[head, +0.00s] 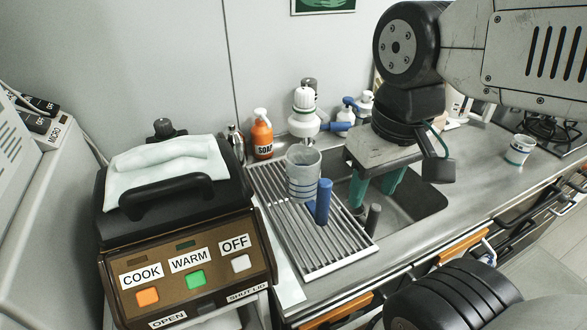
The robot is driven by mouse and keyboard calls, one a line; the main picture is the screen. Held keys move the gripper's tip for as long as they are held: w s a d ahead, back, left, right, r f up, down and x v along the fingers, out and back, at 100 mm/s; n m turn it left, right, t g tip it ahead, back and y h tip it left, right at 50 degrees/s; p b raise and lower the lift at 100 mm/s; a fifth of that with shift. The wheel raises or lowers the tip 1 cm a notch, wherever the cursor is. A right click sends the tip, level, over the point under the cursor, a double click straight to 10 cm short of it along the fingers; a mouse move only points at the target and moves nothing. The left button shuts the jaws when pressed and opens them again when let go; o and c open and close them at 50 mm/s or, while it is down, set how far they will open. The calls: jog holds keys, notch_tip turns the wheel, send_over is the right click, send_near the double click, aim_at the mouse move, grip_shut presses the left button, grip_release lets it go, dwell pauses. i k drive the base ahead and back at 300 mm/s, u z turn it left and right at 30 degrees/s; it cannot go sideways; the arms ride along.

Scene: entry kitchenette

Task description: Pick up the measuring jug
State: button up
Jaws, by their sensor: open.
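The measuring jug (303,172) is a grey, see-through cup with dark rings, upright on the metal draining rack (270,200) left of the sink. A blue upright bar (324,202) stands at its front right; I cannot tell for sure whether it is the jug's handle. My gripper (377,188) has green fingers, spread apart and pointing down over the sink. It is to the right of the jug and the blue bar, apart from both, with nothing seen between the fingers.
The sink (425,197) lies under my gripper. A white tap (304,112) and an orange soap bottle (262,135) stand behind the jug. A black cooker (180,235) with a cloth is at left. A white cup (519,149) stands on the right counter.

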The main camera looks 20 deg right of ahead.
aim_at(303, 185)
jog(key=u, duration=0.05)
jog(key=k, duration=0.5)
jog(key=u, duration=2.45)
jog(key=k, duration=1.15)
jog(key=z, duration=1.95)
jog(key=i, duration=0.5)
jog(key=u, duration=0.05)
